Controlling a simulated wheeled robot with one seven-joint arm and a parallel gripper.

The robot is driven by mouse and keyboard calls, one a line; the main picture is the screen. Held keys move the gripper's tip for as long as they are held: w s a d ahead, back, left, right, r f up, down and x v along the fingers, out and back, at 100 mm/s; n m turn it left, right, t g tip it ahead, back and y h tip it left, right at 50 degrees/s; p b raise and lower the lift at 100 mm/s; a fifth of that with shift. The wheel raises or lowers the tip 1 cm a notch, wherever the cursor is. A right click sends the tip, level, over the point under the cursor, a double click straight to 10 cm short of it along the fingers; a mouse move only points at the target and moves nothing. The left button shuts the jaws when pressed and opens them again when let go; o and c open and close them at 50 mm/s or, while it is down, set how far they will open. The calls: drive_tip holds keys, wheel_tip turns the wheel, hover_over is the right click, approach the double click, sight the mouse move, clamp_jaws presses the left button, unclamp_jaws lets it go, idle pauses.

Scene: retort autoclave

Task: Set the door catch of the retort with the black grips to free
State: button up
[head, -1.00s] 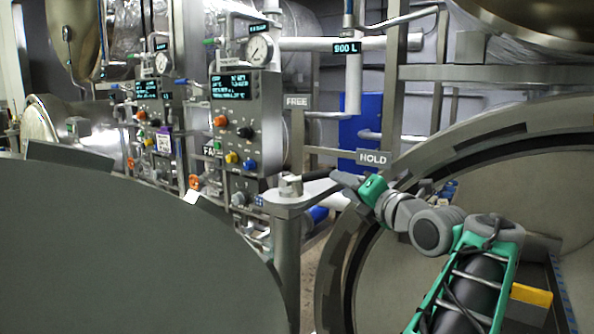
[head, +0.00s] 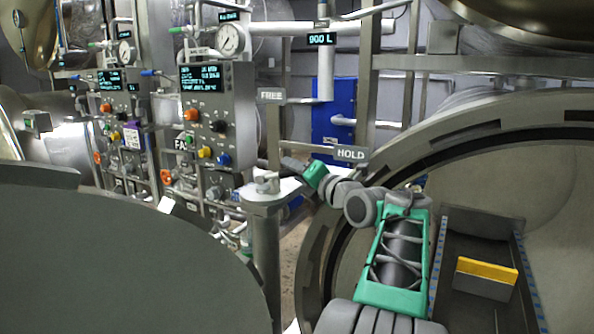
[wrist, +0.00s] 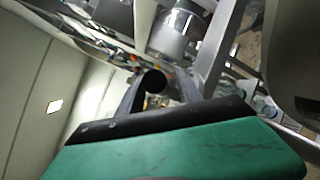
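A black round grip end (wrist: 153,81) shows between the fingers of my gripper (wrist: 158,90) in the wrist view. The fingers stand apart, with a narrow gap on the grip's right; whether they touch it is unclear. In the head view my gripper (head: 289,163) is just left of and below the HOLD plate (head: 351,154). A short dark bar (head: 262,162) shows just left of the fingertips. The FREE plate (head: 271,95) is higher and further left. The catch's pivot and its exact setting cannot be made out.
A grey door (head: 120,260) fills the lower left. A post (head: 264,250) with a bracket on top stands close below my gripper. The open retort mouth (head: 470,180) is at the right. Control panels (head: 217,120) stand behind at the left.

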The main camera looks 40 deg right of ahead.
clamp_jaws()
idle(1.2)
